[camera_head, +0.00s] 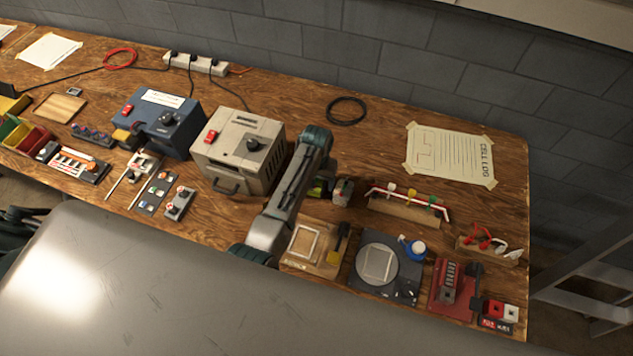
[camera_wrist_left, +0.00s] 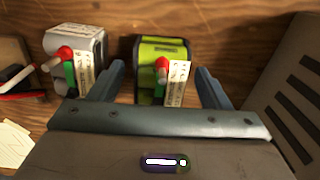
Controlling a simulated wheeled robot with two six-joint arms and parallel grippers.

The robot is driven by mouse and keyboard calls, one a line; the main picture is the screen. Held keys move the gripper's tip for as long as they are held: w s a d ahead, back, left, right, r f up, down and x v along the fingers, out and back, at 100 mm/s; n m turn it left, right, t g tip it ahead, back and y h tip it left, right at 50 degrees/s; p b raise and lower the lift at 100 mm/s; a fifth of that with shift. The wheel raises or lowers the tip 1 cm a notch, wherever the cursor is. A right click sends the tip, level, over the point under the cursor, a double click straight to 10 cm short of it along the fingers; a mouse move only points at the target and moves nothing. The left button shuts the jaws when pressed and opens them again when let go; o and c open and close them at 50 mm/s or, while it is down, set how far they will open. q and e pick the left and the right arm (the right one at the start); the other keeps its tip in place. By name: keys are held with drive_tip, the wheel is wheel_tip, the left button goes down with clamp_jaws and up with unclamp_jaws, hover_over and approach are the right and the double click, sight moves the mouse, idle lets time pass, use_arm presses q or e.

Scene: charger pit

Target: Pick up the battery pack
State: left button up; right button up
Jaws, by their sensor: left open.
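A lime-green and black battery pack (camera_wrist_left: 163,52) stands on the wooden bench, with a red-and-green plug and a white label on its near side. In the head view only part of the green pack (camera_head: 318,187) shows beside my left arm. A similar grey battery pack (camera_wrist_left: 74,45) with a red-and-green plug and label stands to its left in the wrist view; it also shows in the head view (camera_head: 342,192). My left gripper (camera_wrist_left: 160,78) is open, its two fingers on either side of the green pack, not closed on it. My right gripper is not in view.
A beige bench unit (camera_head: 238,150) stands close to the left of my arm, and a blue unit (camera_head: 158,118) beyond it. A wooden rack with a red-and-white bar (camera_head: 407,202) stands to the right.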

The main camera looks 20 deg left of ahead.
use_arm(q)
drive_tip(key=c, duration=1.3)
drive_tip(key=shift+c, duration=0.2)
